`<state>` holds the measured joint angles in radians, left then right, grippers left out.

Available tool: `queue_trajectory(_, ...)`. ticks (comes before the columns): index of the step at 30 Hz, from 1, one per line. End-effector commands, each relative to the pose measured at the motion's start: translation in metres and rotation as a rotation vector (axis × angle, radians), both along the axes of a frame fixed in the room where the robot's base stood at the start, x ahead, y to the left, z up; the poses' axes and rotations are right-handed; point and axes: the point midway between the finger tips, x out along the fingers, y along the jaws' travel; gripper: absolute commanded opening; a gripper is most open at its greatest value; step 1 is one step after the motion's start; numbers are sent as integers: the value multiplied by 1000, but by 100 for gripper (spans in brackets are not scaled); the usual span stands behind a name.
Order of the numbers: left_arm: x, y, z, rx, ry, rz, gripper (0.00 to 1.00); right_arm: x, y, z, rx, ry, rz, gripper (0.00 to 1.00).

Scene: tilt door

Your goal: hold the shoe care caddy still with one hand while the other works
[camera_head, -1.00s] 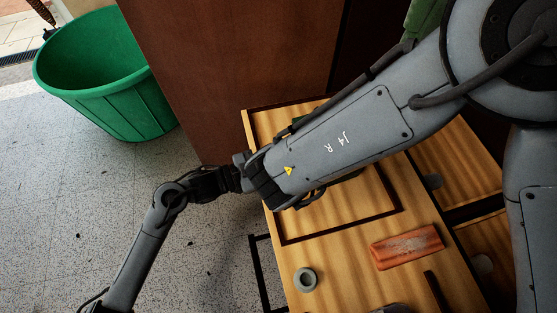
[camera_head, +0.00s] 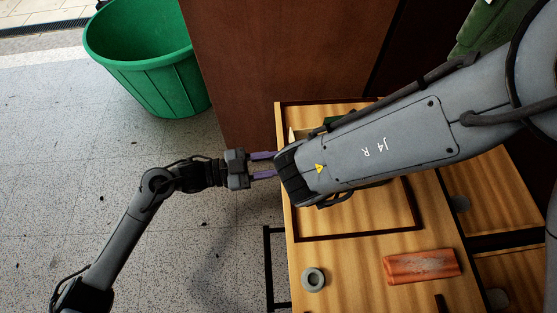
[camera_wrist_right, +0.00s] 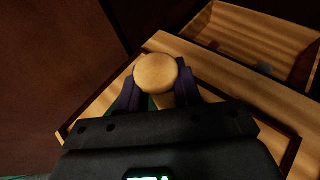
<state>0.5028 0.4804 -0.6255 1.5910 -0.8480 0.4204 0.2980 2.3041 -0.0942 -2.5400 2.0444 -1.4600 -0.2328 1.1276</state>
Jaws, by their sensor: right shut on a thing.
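My left gripper (camera_head: 263,164) is left of the wooden cabinet, its two purple fingers apart with nothing seen between them. The fingertips reach toward the edge of my right arm in the picture. My right gripper (camera_wrist_right: 157,88) is hidden behind my forearm in the head view. In the right wrist view, it is shut around a round-ended wooden piece (camera_wrist_right: 155,72). I cannot tell whether this piece is part of the shoe care caddy. A small pale piece (camera_head: 292,134) and a bit of green show beside my right arm. The caddy cannot be made out clearly.
The wooden top (camera_head: 345,262) carries a reddish-orange block (camera_head: 421,266) and a grey ring (camera_head: 313,280). A tall brown panel (camera_head: 290,60) stands behind. A green bin (camera_head: 155,70) stands on the open speckled floor at left.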

Motion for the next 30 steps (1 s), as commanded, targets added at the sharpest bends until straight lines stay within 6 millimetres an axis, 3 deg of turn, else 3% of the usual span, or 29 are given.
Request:
queue_trajectory(3, 1, 0, 0, 0, -1, 1, 0, -1, 0, -2, 1, 3, 1, 0)
queue_trajectory(4, 1, 0, 0, 0, -1, 1, 39, -1, 0, -2, 1, 3, 1, 0)
queue_trajectory(9, 0, 0, 0, 0, -1, 1, 63, -1, 0, -2, 1, 3, 1, 0)
queue_trajectory(20, 0, 3, 0, 1, 0, 1, 63, -1, 0, -1, 1, 3, 1, 0)
queue_trajectory(26, -2, 25, -1, 2, -1, 3, 63, 0, 0, -1, 2, 3, 0, 0)
queue_trajectory(30, -4, 51, -1, 4, -1, 3, 63, 0, 0, -1, 1, 3, -1, 0)
